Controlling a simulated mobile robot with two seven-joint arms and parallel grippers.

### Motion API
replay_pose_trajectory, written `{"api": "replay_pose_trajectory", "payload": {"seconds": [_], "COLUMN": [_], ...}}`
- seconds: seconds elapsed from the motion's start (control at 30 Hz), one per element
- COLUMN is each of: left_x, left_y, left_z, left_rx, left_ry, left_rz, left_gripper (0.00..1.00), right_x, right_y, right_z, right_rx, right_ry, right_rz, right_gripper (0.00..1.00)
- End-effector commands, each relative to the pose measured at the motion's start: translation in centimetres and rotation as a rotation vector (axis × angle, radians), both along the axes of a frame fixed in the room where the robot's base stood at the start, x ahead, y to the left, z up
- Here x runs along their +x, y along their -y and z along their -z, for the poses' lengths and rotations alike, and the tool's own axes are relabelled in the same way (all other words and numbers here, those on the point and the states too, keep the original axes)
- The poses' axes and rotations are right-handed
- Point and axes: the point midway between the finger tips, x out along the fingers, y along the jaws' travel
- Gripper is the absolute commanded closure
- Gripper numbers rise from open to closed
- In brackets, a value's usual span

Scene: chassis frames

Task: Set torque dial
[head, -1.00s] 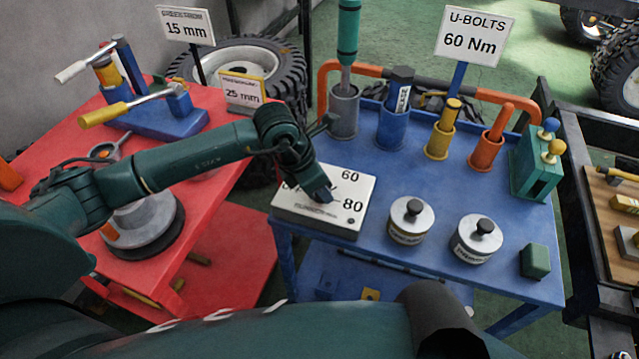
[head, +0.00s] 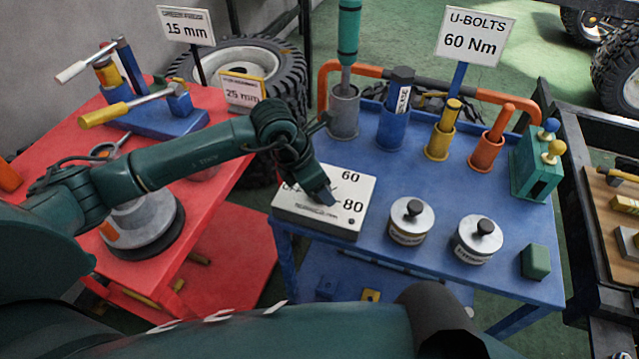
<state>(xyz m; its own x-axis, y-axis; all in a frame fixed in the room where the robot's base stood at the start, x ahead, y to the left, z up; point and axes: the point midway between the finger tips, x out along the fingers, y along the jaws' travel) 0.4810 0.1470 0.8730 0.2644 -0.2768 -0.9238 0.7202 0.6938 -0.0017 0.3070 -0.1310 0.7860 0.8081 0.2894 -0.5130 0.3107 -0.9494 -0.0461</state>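The white torque dial box (head: 318,218) lies at the front left of the blue cart. Its top face shows the numbers 60 and 80 on the right side; the rest of the scale and the pointer are mostly hidden behind my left gripper. My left gripper (head: 326,197) points down over the middle of the box, at or just above its face. Whether its fingers are apart or hold a knob cannot be made out. A sign (head: 472,36) behind the cart reads "U-BOLTS 60 Nm". My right gripper is not in view.
Two round lidded tins (head: 410,222) and a green block (head: 535,261) stand right of the box. Grey, blue, yellow and orange holders (head: 486,153) line the cart's back. A red table (head: 215,245) with tools is at left.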

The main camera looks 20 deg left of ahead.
Motion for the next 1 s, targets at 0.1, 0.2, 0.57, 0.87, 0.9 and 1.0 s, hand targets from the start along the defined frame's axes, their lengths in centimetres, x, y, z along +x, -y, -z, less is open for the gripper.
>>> {"api": "replay_pose_trajectory", "payload": {"seconds": [0.1,0.2,0.57,0.87,0.9,1.0], "left_x": [-0.4,-1.0,-2.9,-3.3,-3.3,-3.3], "left_y": [-0.6,-1.3,-3.1,-3.5,-3.5,-3.5], "left_z": [-1.9,-4.0,-10.3,-11.5,-11.5,-11.4], "left_rx": [0.001,0.001,0.002,0.002,0.002,0.002], "left_ry": [0.007,0.007,0.004,0.001,0.001,0.001], "left_rz": [0.002,0.0,-0.001,-0.001,-0.001,-0.001], "left_gripper": [0.42,0.42,0.42,0.42,0.42,0.42], "right_x": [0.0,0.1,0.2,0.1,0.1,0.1], "right_y": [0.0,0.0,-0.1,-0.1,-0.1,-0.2], "right_z": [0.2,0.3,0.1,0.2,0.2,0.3], "right_rx": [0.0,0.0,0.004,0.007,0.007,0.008], "right_ry": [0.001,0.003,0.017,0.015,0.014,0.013], "right_rz": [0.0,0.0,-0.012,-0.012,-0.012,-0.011], "right_gripper": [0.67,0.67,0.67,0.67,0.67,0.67]}}
